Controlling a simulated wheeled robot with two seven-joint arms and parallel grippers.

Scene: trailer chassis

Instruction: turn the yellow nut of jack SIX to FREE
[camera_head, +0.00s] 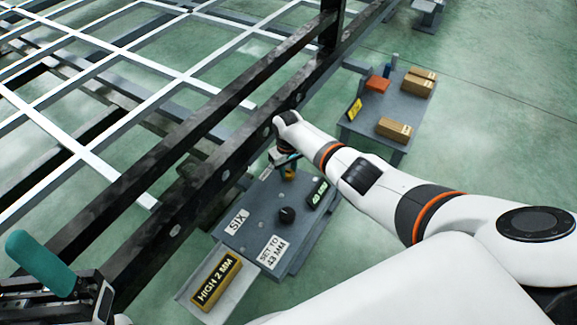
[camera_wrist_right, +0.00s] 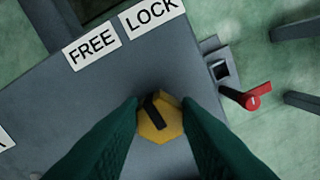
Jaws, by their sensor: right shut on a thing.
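The yellow nut (camera_wrist_right: 172,108) with a black pointer bar sits on the grey top of the jack SIX unit (camera_head: 258,205). In the right wrist view, the bar points up and slightly left, between the FREE label (camera_wrist_right: 92,45) and the LOCK label (camera_wrist_right: 152,14). My right gripper (camera_wrist_right: 160,112) is shut on the nut, one dark green finger on each side. In the head view, the right gripper (camera_head: 286,163) is at the unit's far end, and the nut (camera_head: 289,174) shows just below it. My left gripper (camera_head: 45,265) is at the lower left; its opening is unclear.
The unit carries a SIX label (camera_head: 237,221), a black knob (camera_head: 287,215) and a SET TO 43 MM card (camera_head: 272,252). A red lever (camera_wrist_right: 248,97) sticks out beside the unit. The black chassis beam (camera_head: 180,195) runs close on the left.

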